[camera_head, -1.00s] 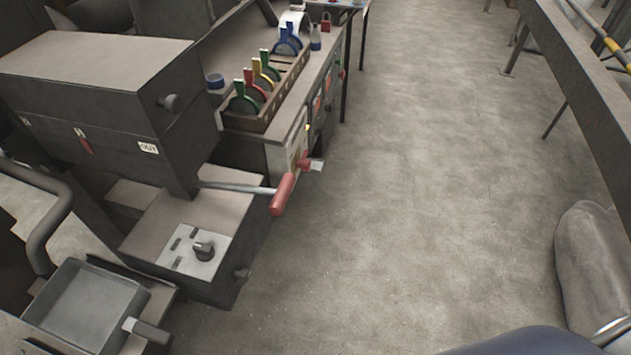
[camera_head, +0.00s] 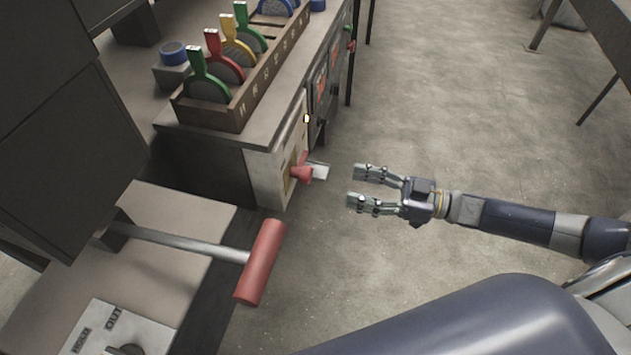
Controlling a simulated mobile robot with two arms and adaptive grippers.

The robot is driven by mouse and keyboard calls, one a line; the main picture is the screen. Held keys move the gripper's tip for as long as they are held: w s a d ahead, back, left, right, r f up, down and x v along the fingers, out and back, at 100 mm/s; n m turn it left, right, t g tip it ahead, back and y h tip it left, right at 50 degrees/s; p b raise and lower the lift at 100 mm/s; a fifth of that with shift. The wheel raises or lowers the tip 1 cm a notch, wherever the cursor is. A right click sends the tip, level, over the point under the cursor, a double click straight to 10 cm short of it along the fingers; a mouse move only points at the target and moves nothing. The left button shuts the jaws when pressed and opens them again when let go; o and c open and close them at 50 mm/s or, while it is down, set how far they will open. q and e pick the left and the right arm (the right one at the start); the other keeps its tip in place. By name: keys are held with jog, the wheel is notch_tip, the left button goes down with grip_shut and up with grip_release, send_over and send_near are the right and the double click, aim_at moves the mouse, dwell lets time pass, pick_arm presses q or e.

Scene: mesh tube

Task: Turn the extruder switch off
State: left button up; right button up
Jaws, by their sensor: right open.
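A red switch handle (camera_head: 301,172) sticks out from a pale panel (camera_head: 281,168) on the end of the bench. A pale tag or tab (camera_head: 320,171) shows at its tip. A small light (camera_head: 307,118) glows on the panel's upper edge. I cannot read a label that names this the extruder switch. My right gripper (camera_head: 354,186) is open and empty, to the right of the red handle and apart from it, with its fingers pointing left towards it. My left gripper is not in view.
A lever with a red grip (camera_head: 260,263) juts out at the lower left, beside a labelled plate (camera_head: 117,333) with a knob. A wooden rack (camera_head: 243,109) of coloured-handled tools stands on the bench. Open floor (camera_head: 440,110) lies right of the bench; a table (camera_head: 600,40) stands at upper right.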

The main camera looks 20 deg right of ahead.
aim_at(312, 176)
jog(key=x, duration=1)
jog(key=shift+w+a, duration=0.15)
jog(key=shift+w, duration=0.15)
jog(key=c, duration=1.1)
